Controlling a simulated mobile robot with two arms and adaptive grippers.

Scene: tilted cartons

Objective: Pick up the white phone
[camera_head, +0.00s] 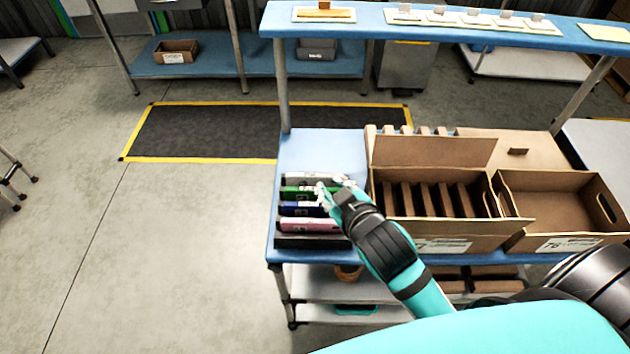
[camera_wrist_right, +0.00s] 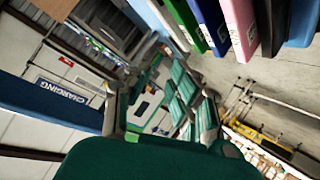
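The white phone (camera_head: 310,180) stands at the back of a row of phones on the blue table, in the head view. In front of it are a green phone (camera_head: 297,193), a blue phone (camera_head: 298,209), a pink phone (camera_head: 305,224) and a black one (camera_head: 305,241). My right gripper (camera_head: 332,190) is at the right end of the row, close to the white and green phones; contact cannot be told. In the right wrist view its fingers (camera_wrist_right: 165,85) look apart with nothing held between them. My left gripper is not in view.
An open carton with brown dividers (camera_head: 435,238) stands right of the phones, and an empty tilted carton (camera_head: 560,215) beside it. A raised blue shelf (camera_head: 385,22) with small items runs along the back. Bare blue tabletop (camera_head: 322,150) lies behind the row.

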